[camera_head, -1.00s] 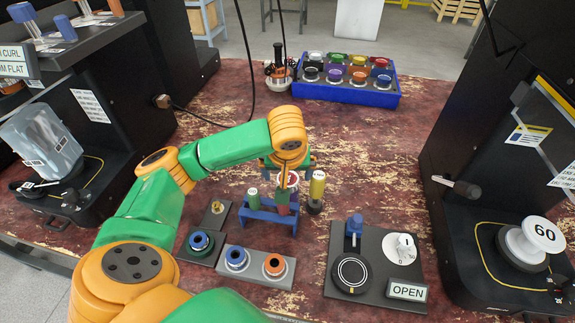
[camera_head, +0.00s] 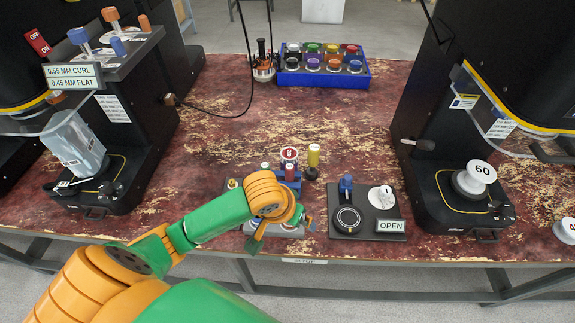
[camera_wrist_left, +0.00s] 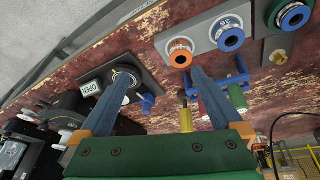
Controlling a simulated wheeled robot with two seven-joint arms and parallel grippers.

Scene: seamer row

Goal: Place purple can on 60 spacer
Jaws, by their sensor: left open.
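The purple can (camera_head: 312,64) stands in the front row of a blue tray at the back of the table. The 60 spacer (camera_head: 479,174) is a white spool marked 60, on the base of the right-hand black machine. My left gripper (camera_head: 284,230) is over the table's front edge, in front of the small blue rack, far from both. In the left wrist view its two blue fingers (camera_wrist_left: 158,73) are spread with nothing between them. My right gripper is in neither view.
The blue tray (camera_head: 322,80) holds several other coloured cans. A blue rack (camera_head: 290,184) and a yellow cylinder (camera_head: 313,157) stand mid-table. A dark panel (camera_head: 367,221) with an OPEN sign lies right of them. Black machines flank the table.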

